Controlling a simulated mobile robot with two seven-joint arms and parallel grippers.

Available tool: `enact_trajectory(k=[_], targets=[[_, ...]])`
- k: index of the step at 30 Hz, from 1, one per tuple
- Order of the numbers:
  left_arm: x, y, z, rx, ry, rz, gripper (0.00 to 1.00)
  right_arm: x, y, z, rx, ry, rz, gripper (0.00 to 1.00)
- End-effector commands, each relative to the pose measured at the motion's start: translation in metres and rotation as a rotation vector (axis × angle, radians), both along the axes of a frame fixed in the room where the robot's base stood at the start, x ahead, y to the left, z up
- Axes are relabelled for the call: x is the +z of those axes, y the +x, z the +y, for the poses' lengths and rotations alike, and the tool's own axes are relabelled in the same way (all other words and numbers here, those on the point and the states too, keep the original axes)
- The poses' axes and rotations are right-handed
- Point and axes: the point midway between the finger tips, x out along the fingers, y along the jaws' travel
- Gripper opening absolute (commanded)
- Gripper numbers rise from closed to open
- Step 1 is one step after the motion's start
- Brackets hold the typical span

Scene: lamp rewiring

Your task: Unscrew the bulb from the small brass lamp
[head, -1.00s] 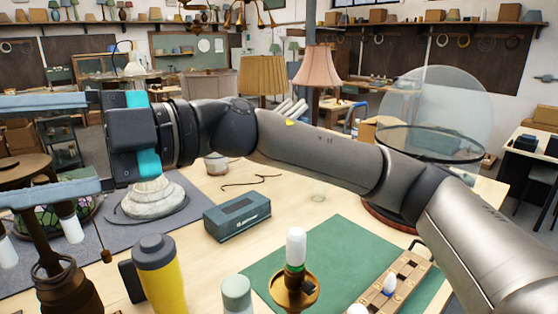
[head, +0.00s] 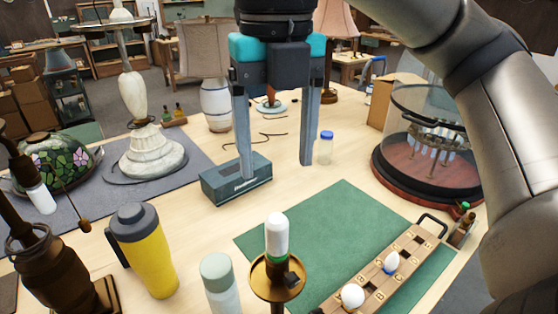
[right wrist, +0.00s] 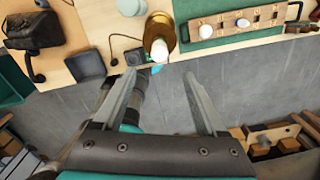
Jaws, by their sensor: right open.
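The small brass lamp (head: 281,287) stands at the front of the table in the head view, beside a green mat. A white bulb (head: 277,234) stands upright in it. In the right wrist view, the lamp (right wrist: 157,24) and the bulb's white top (right wrist: 160,50) show just beyond the fingertips. My right gripper (head: 276,167) points down in the head view, behind the lamp in the picture. Its fingers are wide apart and empty. They also show open in the right wrist view (right wrist: 160,76). My left gripper is not in view.
A wooden rack (head: 372,277) with white bulbs lies on the green mat (head: 335,222). A yellow mug (head: 150,258) and a pale-capped bottle (head: 217,280) stand left of the lamp. A dark box (head: 237,183) lies behind. A glass-domed stand (head: 425,185) is at right.

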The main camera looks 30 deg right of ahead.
Motion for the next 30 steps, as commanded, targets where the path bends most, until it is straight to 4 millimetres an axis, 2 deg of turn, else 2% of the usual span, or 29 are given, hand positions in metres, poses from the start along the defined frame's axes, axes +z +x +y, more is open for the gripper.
enact_trajectory(k=[5,24,30], targets=[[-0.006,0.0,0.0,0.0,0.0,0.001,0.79,-0.015,0.0,-0.001,0.001,-0.003,0.003,0.74],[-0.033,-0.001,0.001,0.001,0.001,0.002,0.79,-0.104,-0.001,0.0,0.002,0.001,0.005,0.74],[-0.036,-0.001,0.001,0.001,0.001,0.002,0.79,-0.133,-0.001,0.0,0.001,0.0,0.005,0.74]])
